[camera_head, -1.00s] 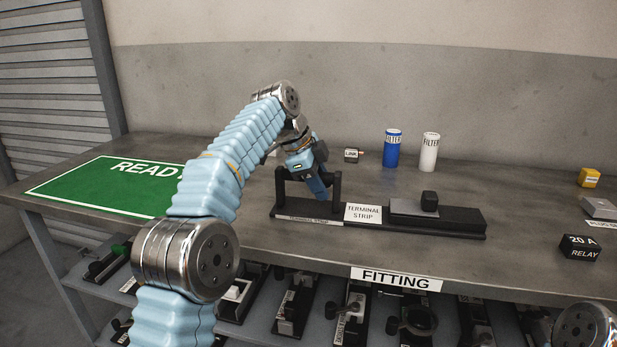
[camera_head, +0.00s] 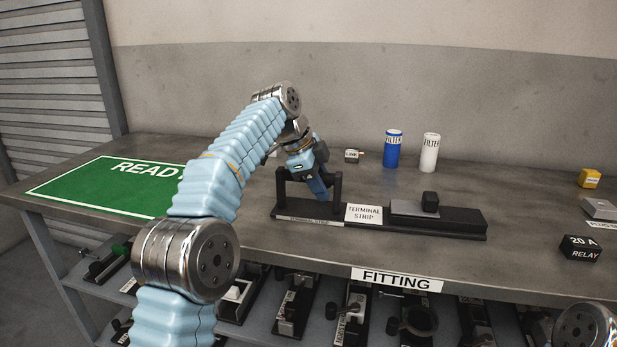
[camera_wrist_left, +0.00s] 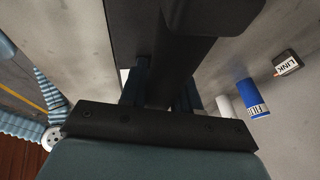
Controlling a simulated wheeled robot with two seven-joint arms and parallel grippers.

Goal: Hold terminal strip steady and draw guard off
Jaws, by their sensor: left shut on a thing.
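The terminal strip (camera_head: 460,220) is a long black base lying on the bench, with a white label (camera_head: 364,213) on it and an upright black handle (camera_head: 281,186) at its left end. A grey plate with a black knob, seemingly the guard (camera_head: 411,208), sits on the right part of the strip. My left gripper (camera_head: 319,190) is at the handle, between its posts, and is shut on it. In the left wrist view, the left gripper's fingers (camera_wrist_left: 159,92) stand either side of the dark handle bar (camera_wrist_left: 172,65). The fingertips are partly hidden. My right gripper is not in view.
A blue filter (camera_head: 392,149), a white filter (camera_head: 429,152) and a small link block (camera_head: 352,156) stand behind the strip. A relay (camera_head: 579,248) and a yellow block (camera_head: 589,178) are at the right. The green READY mat (camera_head: 105,186) is clear. Fixtures fill the shelf below.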

